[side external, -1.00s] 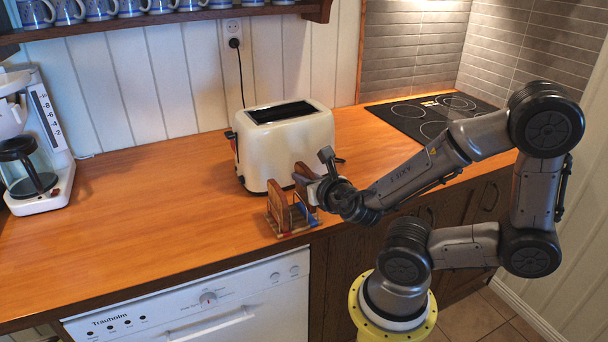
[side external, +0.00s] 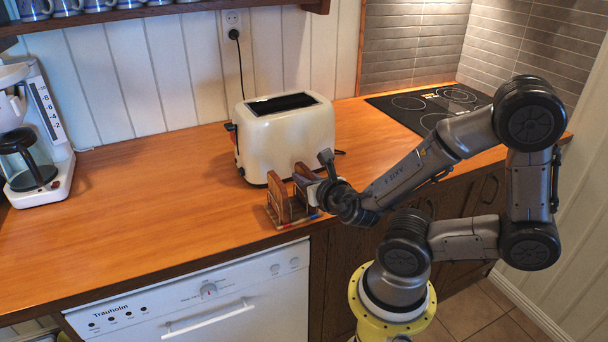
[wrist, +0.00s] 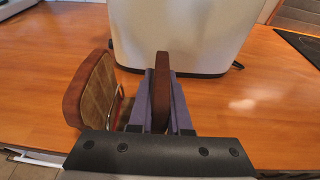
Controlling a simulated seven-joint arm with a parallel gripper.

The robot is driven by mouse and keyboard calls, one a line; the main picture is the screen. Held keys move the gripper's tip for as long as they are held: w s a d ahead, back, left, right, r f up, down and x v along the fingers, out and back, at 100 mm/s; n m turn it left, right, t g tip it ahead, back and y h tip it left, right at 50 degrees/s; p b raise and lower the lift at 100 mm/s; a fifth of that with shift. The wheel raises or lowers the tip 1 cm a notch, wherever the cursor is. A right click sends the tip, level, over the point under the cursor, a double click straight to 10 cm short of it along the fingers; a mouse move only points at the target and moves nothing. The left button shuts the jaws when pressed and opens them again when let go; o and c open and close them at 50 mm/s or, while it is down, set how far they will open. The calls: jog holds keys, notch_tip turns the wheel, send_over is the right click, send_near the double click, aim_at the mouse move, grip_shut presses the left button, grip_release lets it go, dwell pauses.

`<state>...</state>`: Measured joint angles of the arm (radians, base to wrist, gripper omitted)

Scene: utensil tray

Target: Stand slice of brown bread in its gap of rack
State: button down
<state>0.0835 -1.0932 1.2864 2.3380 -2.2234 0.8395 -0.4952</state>
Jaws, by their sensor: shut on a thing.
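The slice of brown bread (wrist: 161,85) is seen edge-on and upright in the wrist view. My gripper (wrist: 160,100) is shut on it, with a bluish finger on each side. In the side external view, my gripper (side external: 314,188) is at the right of the small rack (side external: 289,224), by the counter's front edge. The held slice (side external: 297,208) appears low, at the rack's right part. I cannot tell whether it touches the rack's base. Another slice (wrist: 90,88) stands in the rack at left of the held one; it also shows in the side view (side external: 277,197).
A cream toaster (side external: 285,140) stands just behind the rack. A coffee maker (side external: 35,150) is at the far left and a black hob (side external: 430,105) at the right. The counter (side external: 140,220) left of the rack is clear.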

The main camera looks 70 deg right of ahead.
aim_at(313, 213)
jog(key=shift+f, duration=0.1)
jog(key=c, duration=0.8)
grip_release()
jog(key=shift+a, duration=0.1)
jog(key=shift+v, duration=2.4)
jog(key=shift+s+r, duration=0.1)
jog(key=shift+r, duration=3.35)
